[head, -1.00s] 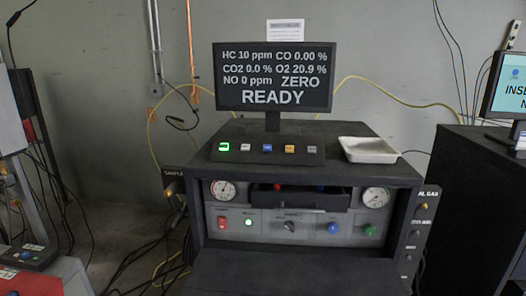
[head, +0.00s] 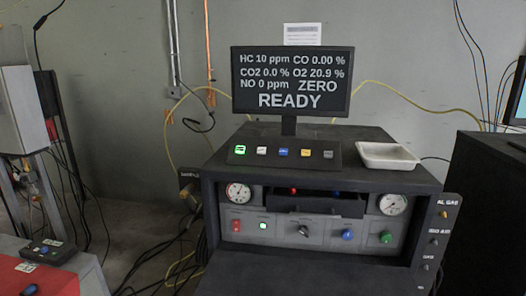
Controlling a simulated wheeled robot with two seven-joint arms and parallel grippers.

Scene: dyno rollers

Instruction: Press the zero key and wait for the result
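The gas analyser (head: 300,258) is a dark cabinet in the middle of the head view. Its monitor (head: 291,82) reads HC 10 ppm, CO 0.00 %, CO2 0.0 %, O2 20.9 %, NO 0 ppm, ZERO and READY. A sloped key strip (head: 284,153) on top carries a green lit key (head: 240,150), a white key (head: 262,150), a blue key (head: 284,152), a yellow key (head: 306,153) and a grey key (head: 328,154). The key labels are too small to read. Neither of my grippers shows.
A white tray (head: 388,157) sits right of the keys. The front panel has two gauges (head: 238,193), a red switch (head: 236,225) and several knobs. A black cabinet (head: 485,200) stands at the right. A red-topped unit (head: 35,278) with a small keypad is at lower left, with cables on the floor.

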